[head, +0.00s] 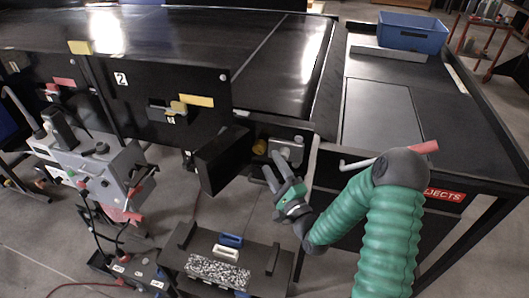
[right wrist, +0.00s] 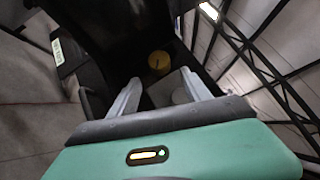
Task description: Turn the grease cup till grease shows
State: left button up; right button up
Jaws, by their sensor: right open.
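A round brass-yellow cap (head: 259,146), which looks like the grease cup, sits in the dark recess under the conveyor's end. It also shows in the right wrist view (right wrist: 159,61), beyond my fingertips. A grey rounded fitting (head: 285,143) is just right of it; I cannot tell its exact shape. My right gripper (head: 274,165) is open and empty in front of the recess. In the right wrist view its two fingers (right wrist: 160,78) point at the recess, with the cap ahead and a grey round part between them. No grease can be made out. My left gripper is out of view.
An open black cover (head: 222,160) stands left of the recess. A grey box with knobs (head: 92,158) is at left. The rejects table (head: 384,112) with a blue bin (head: 412,32) is at right.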

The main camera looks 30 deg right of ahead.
aim_at(260, 153)
jog(key=w, duration=0.1)
jog(key=w+r, duration=0.2)
jog(key=w, duration=0.1)
jog(key=shift+w+a+p, duration=0.1)
jog(key=shift+a+p, duration=0.05)
jog(key=shift+p, duration=0.15)
jog(key=shift+w+a, duration=0.15)
jog(key=shift+a, duration=0.1)
jog(key=shift+w+f, duration=0.3)
jog(key=shift+w, duration=0.15)
jog(key=shift+c, duration=0.2)
jog(key=shift+s+d, duration=0.3)
jog(key=shift+d, duration=0.25)
jog(key=c, duration=0.7)
jog(key=shift+a, duration=0.1)
grip_shut()
jog(key=shift+a, duration=0.15)
